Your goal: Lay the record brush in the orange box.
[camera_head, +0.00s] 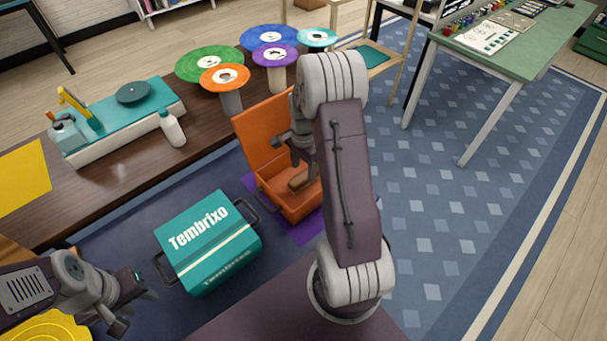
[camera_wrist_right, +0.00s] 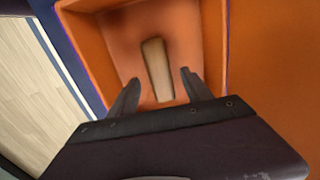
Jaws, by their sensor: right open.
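The orange box (camera_head: 262,134) stands open on the floor mat with its lid raised at the back. The record brush (camera_head: 301,179), a light wooden bar, lies inside the box; it also shows in the right wrist view (camera_wrist_right: 157,70) on the box floor. My right gripper (camera_wrist_right: 156,88) is open above the box, its fingers on either side of the brush's near end with gaps between. In the head view my right arm hides part of the box. My left gripper (camera_head: 132,301) is at the lower left, empty, with its fingers apart.
A teal Tembrixo case (camera_head: 208,243) stands left of the orange box. A dark wooden bench (camera_head: 120,172) behind holds a teal turntable (camera_head: 110,122), a white bottle (camera_head: 172,128) and a yellow sheet (camera_head: 22,180).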

